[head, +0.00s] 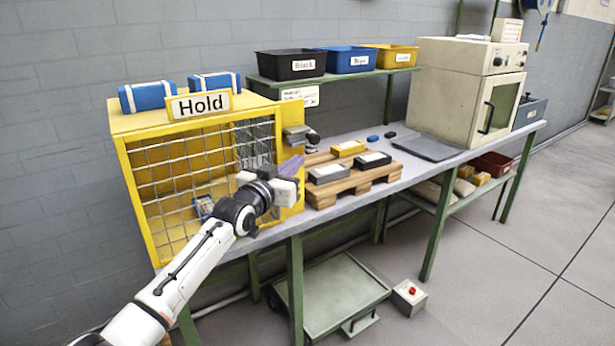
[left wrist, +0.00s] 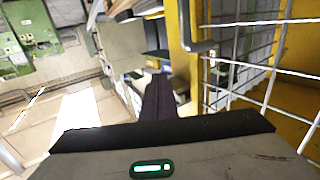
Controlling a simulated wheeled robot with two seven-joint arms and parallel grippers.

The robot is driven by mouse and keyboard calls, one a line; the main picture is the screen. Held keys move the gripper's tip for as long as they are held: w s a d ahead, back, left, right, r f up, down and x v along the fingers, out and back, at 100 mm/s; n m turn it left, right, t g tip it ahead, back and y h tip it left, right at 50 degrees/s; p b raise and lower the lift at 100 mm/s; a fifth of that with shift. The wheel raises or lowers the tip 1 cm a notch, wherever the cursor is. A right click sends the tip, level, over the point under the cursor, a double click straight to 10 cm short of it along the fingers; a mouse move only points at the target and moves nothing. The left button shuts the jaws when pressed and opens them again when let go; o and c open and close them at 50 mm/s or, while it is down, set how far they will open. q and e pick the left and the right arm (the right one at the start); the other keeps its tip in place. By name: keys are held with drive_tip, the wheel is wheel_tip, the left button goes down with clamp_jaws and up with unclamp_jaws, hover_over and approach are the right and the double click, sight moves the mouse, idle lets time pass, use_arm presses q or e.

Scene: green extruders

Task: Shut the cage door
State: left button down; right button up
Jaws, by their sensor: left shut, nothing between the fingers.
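The yellow cage (head: 205,116) stands on the left end of the bench under a "Hold" sign. Its wire mesh door (head: 165,165) spans the front, in or close to the frame's plane; I cannot tell whether a small gap is left. A grey latch block (head: 297,134) sits at the upper right post. My left gripper (head: 292,165) is shut and empty, in front of the cage's right edge. In the left wrist view its dark fingers (left wrist: 158,98) point beside a yellow post (left wrist: 188,60) with a grey bar, with mesh to the right. Contact is unclear. My right gripper is out of view.
A wooden pallet (head: 352,186) with labelled blocks is just right of the cage. Blue bundles (head: 146,96) lie on the cage top. Bins (head: 291,64) stand on a shelf behind. A beige oven (head: 450,85) is farther right. A green cart (head: 335,290) is below.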

use_arm(q)
drive_tip(key=s+d, duration=0.6)
drive_tip(key=s, duration=0.2)
drive_tip(key=s+a+f+n+g+y, duration=0.1)
drive_tip(key=s+a+f, duration=0.2)
drive_tip(key=s+f, duration=0.45)
drive_tip(key=s+a+f+g+y, duration=0.15)
drive_tip(key=s+f, duration=0.35)
drive_tip(key=f, duration=0.5)
drive_tip(key=s+a+f+n+g, duration=0.1)
drive_tip(key=s+a+f+g, duration=0.15)
drive_tip(key=s+f, duration=0.5)
drive_tip(key=s+a+f+g, duration=0.1)
drive_tip(key=s+a+f, duration=0.1)
drive_tip(key=s+f, duration=0.2)
drive_tip(key=s+a+f+g+y, duration=0.1)
drive_tip(key=s+f, duration=0.4)
drive_tip(key=s, duration=0.6)
drive_tip(key=s+a+f+g, duration=0.1)
drive_tip(key=s+a+f, duration=0.2)
drive_tip(key=s, duration=0.5)
drive_tip(key=shift+a+f, duration=0.3)
drive_tip(key=shift+f, duration=0.5)
drive_tip(key=shift+s, duration=0.1)
